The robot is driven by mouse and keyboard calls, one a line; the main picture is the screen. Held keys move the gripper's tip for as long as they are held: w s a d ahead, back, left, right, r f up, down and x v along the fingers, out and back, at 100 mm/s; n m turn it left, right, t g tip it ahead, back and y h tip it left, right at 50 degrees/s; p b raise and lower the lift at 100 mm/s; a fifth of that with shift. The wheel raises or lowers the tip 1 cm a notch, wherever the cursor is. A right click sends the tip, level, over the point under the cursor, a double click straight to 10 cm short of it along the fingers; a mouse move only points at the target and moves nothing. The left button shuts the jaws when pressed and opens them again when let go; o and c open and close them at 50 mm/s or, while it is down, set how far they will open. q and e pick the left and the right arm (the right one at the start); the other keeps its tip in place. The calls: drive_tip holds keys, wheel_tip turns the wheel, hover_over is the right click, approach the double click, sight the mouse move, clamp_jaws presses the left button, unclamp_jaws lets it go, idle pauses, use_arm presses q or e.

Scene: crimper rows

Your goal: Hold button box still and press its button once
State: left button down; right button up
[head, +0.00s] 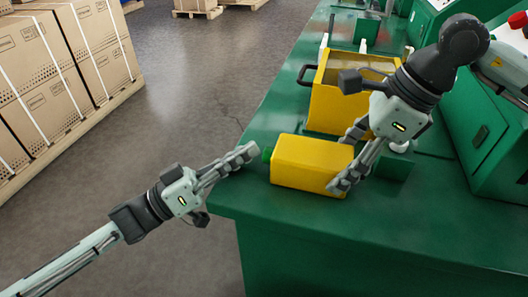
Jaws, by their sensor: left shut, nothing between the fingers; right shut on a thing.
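The button box (310,166) is a yellow block lying on the green bench near its front left corner. Its green button (267,154) sticks out from the box's left end. My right gripper (345,160) is shut on the right part of the box, with one finger on the near side and the other on the far side. My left gripper (250,150) is shut and empty. Its fingertips are just left of the green button, very close to it. I cannot tell whether they touch.
A yellow bin (328,108) with a dark handle stands on the green bench (262,200) behind the box. Green machine housings (480,130) rise at the right. Strapped cardboard boxes (45,70) stand on a pallet at the left. The floor between is clear.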

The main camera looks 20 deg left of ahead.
use_arm(q)
drive_tip(key=shift+s+d+r, duration=0.2)
drive_tip(key=shift+s+d, duration=0.05)
drive_tip(key=shift+d, duration=0.35)
idle(1.6)
drive_tip(key=shift+a, duration=0.1)
idle(0.4)
drive_tip(key=shift+w+a+f, duration=0.15)
drive_tip(key=shift+a, duration=0.3)
drive_tip(key=shift+w+a+f, duration=0.1)
drive_tip(key=shift+w+a, duration=0.05)
drive_tip(key=shift+a, duration=1.35)
drive_tip(key=shift+a, duration=0.1)
drive_tip(key=m, duration=0.2)
drive_tip(key=m+h, duration=0.1)
drive_tip(key=shift+w+a+r+g, duration=0.15)
drive_tip(key=shift+w+a+g, duration=0.1)
drive_tip(key=shift+g, duration=0.05)
drive_tip(key=a+m+g+h, duration=0.1)
drive_tip(key=a+m+g, duration=0.4)
drive_tip(key=m, duration=0.9)
drive_tip(key=a+f+m+g+h, duration=0.1)
drive_tip(key=a+m+g, duration=0.3)
drive_tip(key=m+g, duration=0.5)
drive_tip(key=m, duration=0.6)
drive_tip(key=shift+w+a+f, duration=0.15)
drive_tip(key=shift+a+f, duration=0.1)
drive_tip(key=shift+a, duration=0.15)
